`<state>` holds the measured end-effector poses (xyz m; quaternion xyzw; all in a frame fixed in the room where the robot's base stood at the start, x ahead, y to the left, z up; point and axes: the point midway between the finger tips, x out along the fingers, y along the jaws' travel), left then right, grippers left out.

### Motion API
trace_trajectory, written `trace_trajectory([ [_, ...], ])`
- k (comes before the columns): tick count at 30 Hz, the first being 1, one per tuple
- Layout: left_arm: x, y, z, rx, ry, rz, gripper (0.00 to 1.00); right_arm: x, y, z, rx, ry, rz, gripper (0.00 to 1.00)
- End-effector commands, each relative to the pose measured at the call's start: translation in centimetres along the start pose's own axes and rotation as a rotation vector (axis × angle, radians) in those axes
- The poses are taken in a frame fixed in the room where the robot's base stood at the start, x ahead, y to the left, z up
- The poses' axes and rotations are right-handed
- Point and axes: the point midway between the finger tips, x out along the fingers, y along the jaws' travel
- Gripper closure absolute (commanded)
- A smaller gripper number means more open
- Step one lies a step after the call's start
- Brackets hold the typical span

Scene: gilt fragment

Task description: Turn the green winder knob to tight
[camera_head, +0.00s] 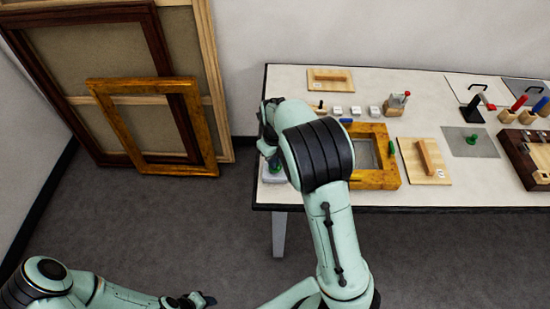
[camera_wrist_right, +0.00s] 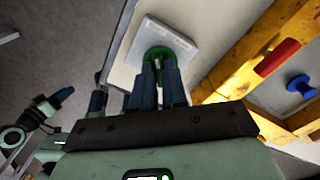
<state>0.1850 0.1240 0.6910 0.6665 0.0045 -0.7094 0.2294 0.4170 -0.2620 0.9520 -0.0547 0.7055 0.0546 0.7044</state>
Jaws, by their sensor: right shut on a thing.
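The green winder knob (camera_wrist_right: 157,51) is a round disc on a pale square base (camera_wrist_right: 183,42), seen at the top of the right wrist view. In the head view its base (camera_head: 270,178) is at the table's front left corner, with most of the knob hidden by my right arm. My right gripper (camera_wrist_right: 158,68) points at the knob, its dark fingers close together and shut on it. It also shows in the head view (camera_head: 271,155), partly hidden by its wrist. My left gripper (camera_head: 197,300) is low in the head view, away from the table; its opening is unclear.
A gilt frame (camera_head: 386,180) lies right of my right gripper, near it. Wooden boards, a grey sheet (camera_head: 470,142) with another green-handled piece, and upright tools fill the table's right side. Frames (camera_head: 215,150) lean on the wall left; floor between is clear.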

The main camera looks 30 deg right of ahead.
Motion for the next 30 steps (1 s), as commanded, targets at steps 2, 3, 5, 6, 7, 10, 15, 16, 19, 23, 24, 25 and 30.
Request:
trace_trajectory([
  [2, -0.06, 0.04, -0.07, 0.000, 0.001, 0.000, 0.57, -0.19, -0.08, 0.20, 0.048, -0.007, -0.003, 1.00],
  [3, -0.06, 0.05, -0.07, 0.000, 0.001, 0.000, 0.57, -0.19, -0.05, 0.21, 0.069, -0.008, -0.003, 1.00],
  [5, -0.06, 0.05, -0.07, 0.000, 0.001, 0.000, 0.57, -0.19, -0.06, 0.21, 0.100, -0.008, -0.002, 1.00],
  [6, -0.06, 0.05, -0.08, 0.000, 0.001, 0.000, 0.57, -0.18, -0.07, 0.20, 0.117, -0.008, -0.002, 1.00],
  [7, -0.06, 0.05, -0.08, 0.000, 0.001, 0.000, 0.57, -0.17, -0.07, 0.20, 0.129, -0.008, -0.002, 1.00],
  [10, -0.06, 0.05, -0.08, 0.000, 0.001, 0.000, 0.57, -0.15, -0.08, 0.19, 0.160, -0.007, -0.002, 1.00],
  [15, -0.06, 0.05, -0.08, 0.000, 0.001, 0.000, 0.57, -0.16, -0.08, 0.20, 0.191, -0.008, -0.001, 1.00],
  [16, -0.06, 0.05, -0.08, 0.000, 0.001, 0.000, 0.57, -0.16, -0.08, 0.19, 0.193, -0.008, -0.001, 1.00],
  [19, -0.07, 0.05, -0.08, 0.000, 0.001, 0.000, 0.57, -0.16, -0.08, 0.19, 0.198, -0.008, -0.001, 1.00],
  [23, -0.06, 0.05, -0.08, 0.000, 0.001, 0.000, 0.57, -0.15, -0.08, 0.20, 0.200, -0.008, -0.001, 1.00],
  [24, -0.06, 0.05, -0.08, 0.000, 0.001, 0.000, 0.57, -0.15, -0.08, 0.19, 0.200, -0.008, -0.001, 1.00],
  [25, -0.06, 0.05, -0.08, 0.000, 0.001, 0.000, 0.57, -0.15, -0.08, 0.19, 0.200, -0.008, -0.001, 1.00],
  [30, -0.06, 0.05, -0.08, 0.000, 0.001, 0.000, 0.57, -0.15, -0.08, 0.19, 0.200, -0.008, -0.001, 0.68],
])
